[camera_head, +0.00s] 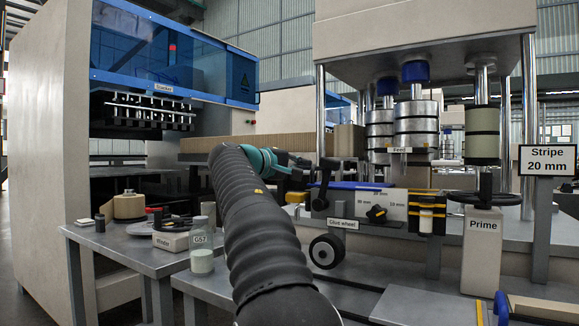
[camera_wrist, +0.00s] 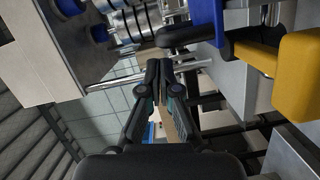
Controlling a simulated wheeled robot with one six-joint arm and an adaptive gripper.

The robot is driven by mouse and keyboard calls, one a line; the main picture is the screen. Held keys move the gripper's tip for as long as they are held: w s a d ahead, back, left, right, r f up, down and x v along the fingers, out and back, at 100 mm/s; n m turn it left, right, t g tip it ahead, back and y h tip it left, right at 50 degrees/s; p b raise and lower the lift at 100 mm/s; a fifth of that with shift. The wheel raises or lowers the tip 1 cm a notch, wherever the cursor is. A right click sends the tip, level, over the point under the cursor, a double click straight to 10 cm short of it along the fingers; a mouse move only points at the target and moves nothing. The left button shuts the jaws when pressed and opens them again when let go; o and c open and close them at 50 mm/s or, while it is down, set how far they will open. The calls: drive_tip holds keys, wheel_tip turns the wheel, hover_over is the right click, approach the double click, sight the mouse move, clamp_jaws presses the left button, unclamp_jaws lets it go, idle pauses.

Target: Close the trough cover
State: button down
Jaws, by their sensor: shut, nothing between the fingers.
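In the wrist view my gripper (camera_wrist: 158,66) is shut and empty. A blue piece (camera_wrist: 205,20) and a black rounded handle (camera_wrist: 185,36) show beyond the fingertips there, apparently apart from them.
The grey Prime post (camera_head: 482,250) with a black handwheel stands at right. Metal Feed rollers (camera_head: 415,125) hang above the dial box. A side table (camera_head: 140,245) at left holds a glass jar (camera_head: 202,250) and other small items. A yellow block (camera_wrist: 300,75) shows in the wrist view.

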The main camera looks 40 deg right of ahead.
drive_tip(key=shift+s+d+f, duration=0.2)
drive_tip(key=shift+s+d, duration=0.1)
drive_tip(key=shift+s, duration=0.2)
